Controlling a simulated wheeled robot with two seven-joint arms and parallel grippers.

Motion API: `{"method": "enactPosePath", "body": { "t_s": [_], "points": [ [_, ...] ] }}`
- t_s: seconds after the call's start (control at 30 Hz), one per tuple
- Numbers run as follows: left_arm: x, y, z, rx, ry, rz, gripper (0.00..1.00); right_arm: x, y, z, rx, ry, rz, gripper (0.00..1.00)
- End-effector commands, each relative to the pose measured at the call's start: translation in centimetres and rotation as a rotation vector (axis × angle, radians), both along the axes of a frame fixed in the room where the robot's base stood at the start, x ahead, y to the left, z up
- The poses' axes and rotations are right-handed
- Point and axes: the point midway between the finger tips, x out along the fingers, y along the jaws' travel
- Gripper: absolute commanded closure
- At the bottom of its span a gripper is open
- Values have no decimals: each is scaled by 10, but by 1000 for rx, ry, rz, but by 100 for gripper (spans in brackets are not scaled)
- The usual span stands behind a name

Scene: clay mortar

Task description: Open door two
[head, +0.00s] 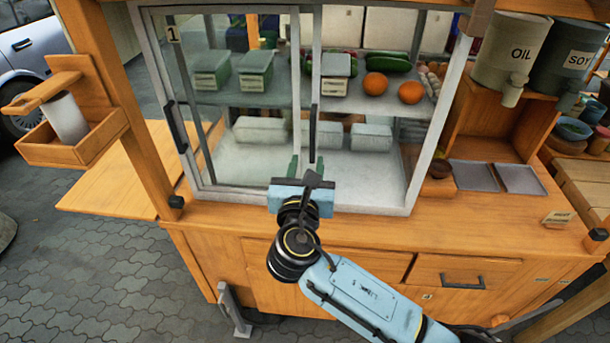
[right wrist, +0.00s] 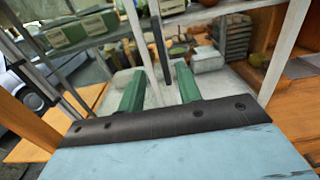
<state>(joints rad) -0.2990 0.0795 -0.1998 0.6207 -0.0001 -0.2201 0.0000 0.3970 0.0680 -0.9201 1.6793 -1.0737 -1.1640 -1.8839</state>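The display case has a left sliding door marked "1" (head: 172,34), with a black handle at its left edge. A second upright black handle (head: 313,133) is on a pale vertical frame bar (head: 316,60) near the middle of the case; I take this as door two, though no "2" shows. My right gripper (head: 306,168) is just below and in front of that handle. In the right wrist view its green fingers (right wrist: 157,67) are spread, with the handle (right wrist: 160,50) appearing between and beyond them. Contact cannot be told. My left gripper is out of view.
Inside the case are green-and-white boxes (head: 256,72), oranges (head: 376,85) and white blocks (head: 372,137). A wooden counter (head: 450,215) runs below the case. OIL (head: 510,50) and SOY (head: 565,58) containers stand right. A wooden box with a paper roll (head: 68,120) hangs left.

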Motion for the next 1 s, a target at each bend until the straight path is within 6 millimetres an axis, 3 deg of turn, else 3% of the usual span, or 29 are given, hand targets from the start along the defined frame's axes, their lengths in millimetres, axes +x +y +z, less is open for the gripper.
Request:
{"method": "enactPosePath", "body": {
  "t_s": [0.1,0.23,0.77,0.87,0.97,1.0],
  "points": [
    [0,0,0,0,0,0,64,-18,3,-1,0,2,2,65],
    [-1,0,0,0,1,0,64,-28,4,0,1,1,0,65],
    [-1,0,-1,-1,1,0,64,-30,5,-1,0,2,0,65],
    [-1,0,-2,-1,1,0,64,-28,3,-15,25,27,1,65],
    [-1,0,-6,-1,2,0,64,-23,-4,-58,111,104,2,65],
    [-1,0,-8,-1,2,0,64,-21,-9,-83,163,148,-3,65]
  ]
}}
